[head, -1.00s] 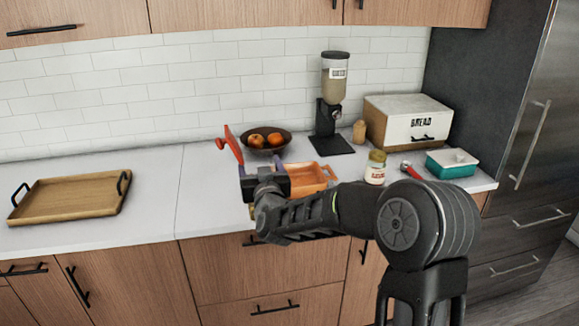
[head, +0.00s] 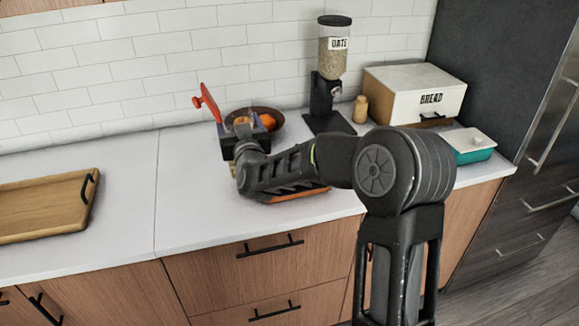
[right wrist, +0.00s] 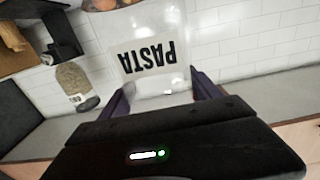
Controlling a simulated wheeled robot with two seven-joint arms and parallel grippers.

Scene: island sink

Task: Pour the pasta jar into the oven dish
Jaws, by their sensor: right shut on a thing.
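My right gripper (head: 243,132) is shut on the clear pasta jar (right wrist: 150,55), whose PASTA label reads upside down in the right wrist view. In the head view the gripper is at the left end of my right arm, and hides most of the jar. A red piece with a knob (head: 209,101), which looks like a lid, tilts just left of the gripper; I cannot tell how it joins the jar. The orange oven dish (head: 301,194) is on the counter, mostly hidden under my right forearm. My left gripper is out of view.
A brown bowl of fruit (head: 276,116) sits close behind the gripper. An oats dispenser (head: 331,90), a bread box (head: 424,90) and a teal dish (head: 473,153) stand to the right. A wooden tray (head: 45,208) is at left. The counter between tray and gripper is clear.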

